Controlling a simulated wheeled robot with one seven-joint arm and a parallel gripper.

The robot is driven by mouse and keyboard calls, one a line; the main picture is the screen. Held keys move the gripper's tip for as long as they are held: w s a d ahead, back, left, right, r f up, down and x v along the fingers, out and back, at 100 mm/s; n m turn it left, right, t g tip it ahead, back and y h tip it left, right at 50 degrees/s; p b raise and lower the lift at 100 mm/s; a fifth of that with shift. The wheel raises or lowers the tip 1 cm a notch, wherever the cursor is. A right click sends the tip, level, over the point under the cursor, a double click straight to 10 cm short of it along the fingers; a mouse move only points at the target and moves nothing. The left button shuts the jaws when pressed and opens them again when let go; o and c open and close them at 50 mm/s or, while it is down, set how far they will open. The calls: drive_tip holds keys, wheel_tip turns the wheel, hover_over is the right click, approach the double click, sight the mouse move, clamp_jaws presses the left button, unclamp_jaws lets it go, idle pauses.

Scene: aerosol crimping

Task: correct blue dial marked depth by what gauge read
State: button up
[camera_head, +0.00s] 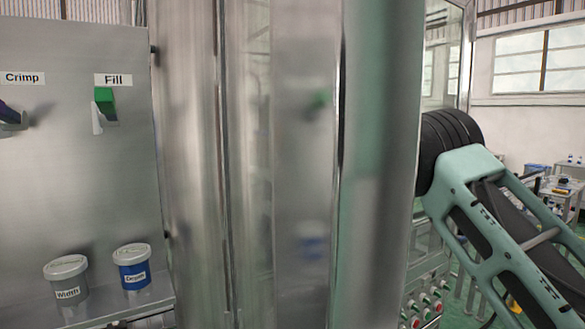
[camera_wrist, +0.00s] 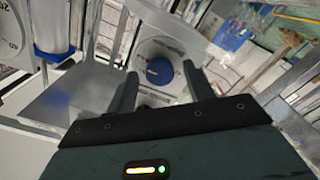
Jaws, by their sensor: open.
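In the wrist view, my gripper (camera_wrist: 160,69) is open, with one finger on each side of a blue dial (camera_wrist: 158,72). The dial is round, with a pale mark on it, and sits on a white round face. I cannot tell whether the fingers touch it or stay above it. No label on it is readable. In the head view, a blue pot labelled Depth (camera_head: 135,274) with a whitish top stands on a metal ledge. A white gauge face (camera_wrist: 12,38) is cut off at the left of the wrist view; its reading is not legible.
A grey pot labelled Width (camera_head: 68,286) stands left of the Depth pot. Above are a green switch (camera_head: 104,101) under Fill and a purple one (camera_head: 8,114) under Crimp. A broad metal column (camera_head: 380,160) blocks the middle of the head view.

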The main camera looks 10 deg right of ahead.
drive_tip(key=c, duration=1)
drive_tip(key=shift+f+n+b, duration=0.1)
drive_tip(key=shift+n+b, duration=0.2)
drive_tip(key=shift+b, duration=0.3)
drive_tip(key=n+b, duration=0.7)
drive_tip(key=n, duration=0.1)
drive_tip(key=shift+a+b, duration=0.1)
drive_tip(key=shift+b, duration=0.3)
